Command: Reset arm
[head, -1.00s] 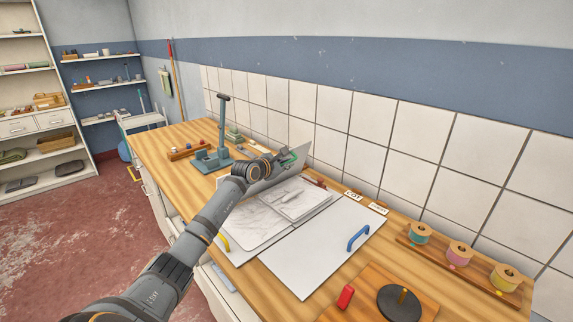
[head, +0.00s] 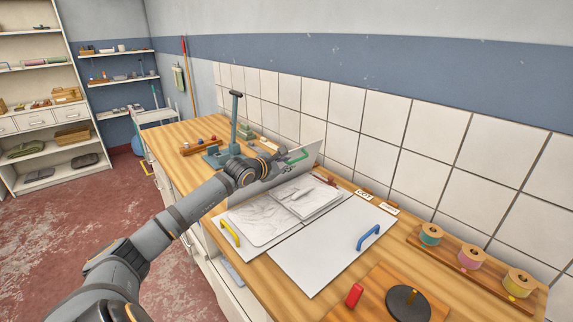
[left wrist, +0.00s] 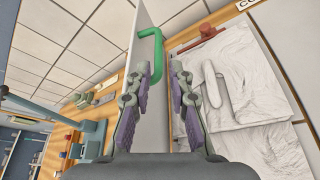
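A thin pale panel (head: 309,161) stands upright on the workbench, with a green handle (head: 297,157) near its top. In the left wrist view the green handle (left wrist: 97,63) and the panel's edge (left wrist: 147,75) show between and beyond the fingers. My left gripper (head: 279,161) is beside the panel near the handle. In the left wrist view my left gripper (left wrist: 160,85) has its fingers apart with nothing clamped. My right gripper is not in view.
Flat white boards with a yellow handle (head: 230,233) and a blue handle (head: 369,237) lie on the bench (head: 420,222). A blue-grey stand (head: 235,120) rises behind my wrist. Spools (head: 468,257) and a black disc (head: 404,303) are at right. A tiled wall (head: 400,125) backs the bench.

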